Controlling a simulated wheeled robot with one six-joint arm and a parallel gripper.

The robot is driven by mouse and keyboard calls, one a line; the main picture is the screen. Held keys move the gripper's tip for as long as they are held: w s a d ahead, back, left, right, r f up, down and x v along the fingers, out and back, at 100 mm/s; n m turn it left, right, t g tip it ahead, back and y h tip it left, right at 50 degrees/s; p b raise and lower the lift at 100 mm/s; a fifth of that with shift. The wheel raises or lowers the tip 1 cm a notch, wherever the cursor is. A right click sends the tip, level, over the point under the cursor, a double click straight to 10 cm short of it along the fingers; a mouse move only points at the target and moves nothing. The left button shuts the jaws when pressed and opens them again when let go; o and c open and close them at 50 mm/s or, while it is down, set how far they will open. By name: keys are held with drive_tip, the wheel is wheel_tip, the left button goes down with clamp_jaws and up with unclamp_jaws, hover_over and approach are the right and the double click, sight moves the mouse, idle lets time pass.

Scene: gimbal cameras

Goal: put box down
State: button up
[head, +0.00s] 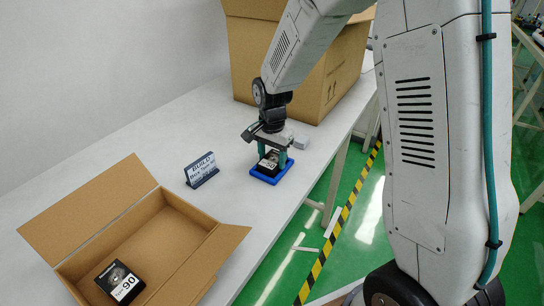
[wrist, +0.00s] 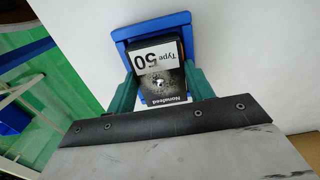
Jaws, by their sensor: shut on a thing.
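A small black box (wrist: 162,72) with a white "Type 50" label is between the green fingers of my gripper (wrist: 160,95) in the wrist view. The fingers are shut on its two sides. In the head view the box (head: 268,165) is at or just over a blue tray (head: 262,178) on the white table. The tray's blue rim also shows around the box in the wrist view (wrist: 124,34). I cannot tell whether the box touches the tray floor. My gripper (head: 272,158) points down in the head view.
An open cardboard box (head: 200,262) at the front left holds a black box labelled 90 (head: 120,284). A small sign (head: 201,170) stands left of the tray. A large carton (head: 335,75) stands behind on the table (head: 130,140). The table edge is close on the right.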

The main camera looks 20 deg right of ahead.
sight(272, 159)
drive_tip(key=o, duration=1)
drive_tip(key=shift+f, duration=0.15)
drive_tip(key=shift+o, duration=0.2)
wheel_tip(272, 159, up, 11)
drive_tip(key=s+d+r+n, duration=0.1)
drive_tip(key=s+r+n, duration=0.2)
drive_tip(key=s+r, duration=0.45)
drive_tip(key=s+d+r+n+t, duration=0.1)
drive_tip(key=s+n, duration=0.6)
drive_tip(key=s, duration=1.5)
drive_tip(key=shift+s+d+r+n, duration=0.35)
drive_tip(key=shift+d+r, duration=0.2)
drive_tip(key=shift+r, duration=0.25)
